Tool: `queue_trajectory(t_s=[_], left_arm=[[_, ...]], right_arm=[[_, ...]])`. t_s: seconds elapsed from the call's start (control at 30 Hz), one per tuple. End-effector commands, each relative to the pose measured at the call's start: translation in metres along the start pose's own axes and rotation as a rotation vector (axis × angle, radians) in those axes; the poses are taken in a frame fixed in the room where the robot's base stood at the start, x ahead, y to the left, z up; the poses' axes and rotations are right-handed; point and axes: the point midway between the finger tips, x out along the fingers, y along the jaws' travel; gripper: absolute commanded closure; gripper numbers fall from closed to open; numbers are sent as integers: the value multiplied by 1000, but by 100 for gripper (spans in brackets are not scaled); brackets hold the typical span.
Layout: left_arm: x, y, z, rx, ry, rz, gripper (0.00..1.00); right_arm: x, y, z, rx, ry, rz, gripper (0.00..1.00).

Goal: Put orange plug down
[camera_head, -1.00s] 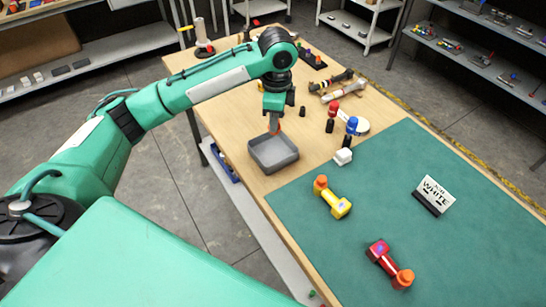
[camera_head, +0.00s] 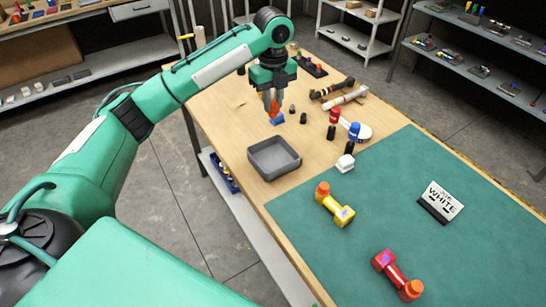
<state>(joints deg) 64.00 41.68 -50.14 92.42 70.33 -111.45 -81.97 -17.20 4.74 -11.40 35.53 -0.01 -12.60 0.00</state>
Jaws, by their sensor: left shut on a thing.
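My left gripper (camera_head: 271,103) points down over the far left part of the wooden table. It is shut on the orange plug (camera_head: 274,108), which shows only as a small orange piece between the fingertips. A small blue piece (camera_head: 278,119) lies right below the plug; I cannot tell whether the two touch. The grey tray (camera_head: 273,158) stands nearer to me, with the gripper beyond it, and looks empty. My right gripper is not in view.
Small dark plugs (camera_head: 292,109) stand to the right of the gripper. Red (camera_head: 335,116) and blue (camera_head: 354,130) capped items stand farther right. A yellow piece (camera_head: 335,206) and a red piece (camera_head: 398,275) lie on the green mat (camera_head: 400,190), by a WHITE sign (camera_head: 440,203).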

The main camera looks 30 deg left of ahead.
Motion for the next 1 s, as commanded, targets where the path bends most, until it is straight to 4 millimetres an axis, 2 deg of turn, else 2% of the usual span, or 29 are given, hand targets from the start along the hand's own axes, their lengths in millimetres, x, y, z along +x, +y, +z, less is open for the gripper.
queue_trajectory(t_s=[0.3, 0.5, 0.77, 1.0], left_arm=[[84, 2, -1, -1, 3, 6, 100], [127, 1, -1, -2, 1, 3, 100], [149, 1, -1, -2, 1, 2, 100], [182, 1, -1, -1, 1, 3, 100]], right_arm=[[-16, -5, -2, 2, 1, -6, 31], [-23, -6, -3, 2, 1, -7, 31], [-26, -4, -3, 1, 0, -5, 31], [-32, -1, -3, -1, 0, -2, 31]])
